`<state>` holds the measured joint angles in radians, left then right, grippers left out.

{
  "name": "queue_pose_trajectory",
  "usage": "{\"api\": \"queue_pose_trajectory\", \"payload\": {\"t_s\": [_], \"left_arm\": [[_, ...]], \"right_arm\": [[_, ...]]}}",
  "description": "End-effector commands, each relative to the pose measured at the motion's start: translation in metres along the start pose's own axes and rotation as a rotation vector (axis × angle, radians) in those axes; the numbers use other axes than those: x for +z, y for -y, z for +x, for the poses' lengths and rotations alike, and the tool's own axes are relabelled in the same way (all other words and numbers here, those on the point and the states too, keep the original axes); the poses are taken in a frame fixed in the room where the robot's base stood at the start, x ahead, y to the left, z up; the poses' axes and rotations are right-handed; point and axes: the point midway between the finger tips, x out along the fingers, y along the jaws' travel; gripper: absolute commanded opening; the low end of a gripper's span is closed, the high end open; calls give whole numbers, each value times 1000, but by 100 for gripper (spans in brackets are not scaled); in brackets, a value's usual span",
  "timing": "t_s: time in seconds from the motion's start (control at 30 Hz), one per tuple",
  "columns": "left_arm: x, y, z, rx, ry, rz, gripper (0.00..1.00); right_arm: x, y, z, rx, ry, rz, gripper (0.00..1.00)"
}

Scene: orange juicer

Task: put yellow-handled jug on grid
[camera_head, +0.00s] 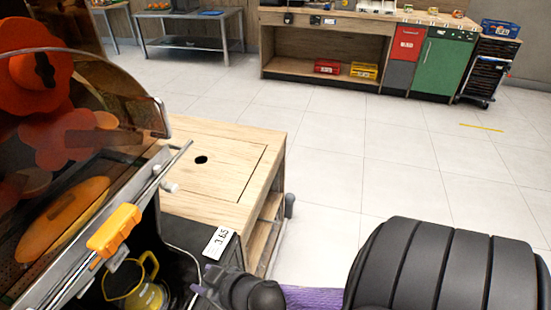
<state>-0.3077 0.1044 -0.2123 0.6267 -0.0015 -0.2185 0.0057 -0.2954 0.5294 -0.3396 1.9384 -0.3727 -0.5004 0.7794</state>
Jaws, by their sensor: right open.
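The yellow-handled jug (126,281) is at the bottom left, low in front of the orange juicer (75,170). Its yellow rim and handle show, and yellow shows lower down. My right gripper (197,291) comes in from the right, just right of the jug, with its jaws open. I cannot tell whether a finger touches the jug. The grid is not clearly visible, and the jug's base is cut off or hidden, so I cannot tell what it rests on. My left gripper is not in view.
The juicer's metal bar with a yellow-orange block (115,231) slants above the jug. A wooden cabinet (225,160) with a round hole stands behind, with a price card (217,243) near its front. Open tiled floor lies to the right; a workbench (340,45) stands far back.

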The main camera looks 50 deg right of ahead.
Motion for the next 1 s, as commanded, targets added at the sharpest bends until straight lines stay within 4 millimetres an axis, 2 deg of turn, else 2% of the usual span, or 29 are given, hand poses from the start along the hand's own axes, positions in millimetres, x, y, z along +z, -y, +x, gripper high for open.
{"api": "queue_pose_trajectory", "payload": {"t_s": [0.03, 0.07, 0.1, 0.17, 0.2, 0.3, 0.33, 0.4, 0.5, 1.0], "left_arm": [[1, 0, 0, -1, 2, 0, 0], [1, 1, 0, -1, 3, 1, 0], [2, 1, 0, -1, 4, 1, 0], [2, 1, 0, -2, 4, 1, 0], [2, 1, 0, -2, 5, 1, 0], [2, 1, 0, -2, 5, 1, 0], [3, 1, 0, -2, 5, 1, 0], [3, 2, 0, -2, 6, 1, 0], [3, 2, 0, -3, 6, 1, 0], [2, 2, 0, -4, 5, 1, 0]], "right_arm": [[49, -9, 9, 30, 118, -15, 51], [84, -14, 12, 43, 200, -28, 51], [133, -16, 10, 53, 318, -43, 51], [206, -15, -6, 51, 493, -57, 51], [249, -8, -23, 38, 602, -62, 51], [331, 15, -76, -12, 826, -65, 51], [348, 22, -91, -28, 876, -66, 51], [373, 36, -119, -58, 960, -65, 51], [388, 45, -138, -81, 1014, -68, 51], [389, 45, -139, -82, 1018, -71, 51]]}}
